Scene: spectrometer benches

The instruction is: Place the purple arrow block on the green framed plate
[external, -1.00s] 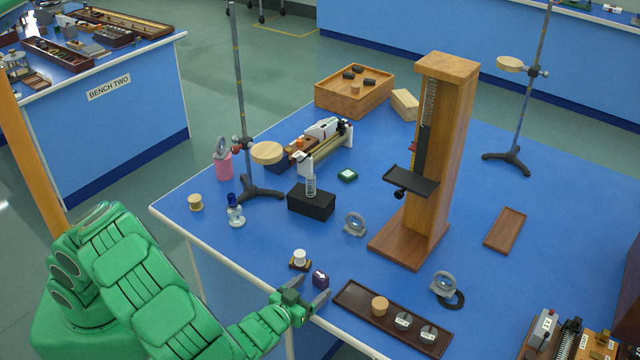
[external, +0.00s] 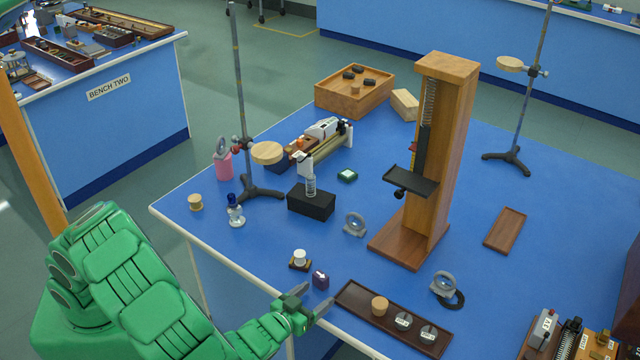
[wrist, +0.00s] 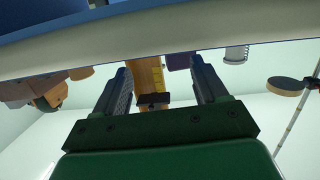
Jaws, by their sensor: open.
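The purple arrow block (external: 320,281) is a small dark purple cube with a white arrow on top. It stands on the blue bench near its front edge. The green framed plate (external: 347,175) is a small dark green square with a pale centre, farther back on the bench, right of the black box. My gripper (external: 314,298) is open and empty at the bench's front edge, just in front of the block. In the wrist view my gripper (wrist: 160,78) has both fingers apart, and the purple block (wrist: 179,61) shows partly beyond them, near the right finger. The plate cannot be made out there.
A white spool on a wooden base (external: 300,260) stands just left of the block. A long brown tray (external: 362,297) with weights lies close on the right. The black box (external: 311,203), a ring-shaped lens (external: 355,224) and a tall wooden stand (external: 437,165) are near the plate.

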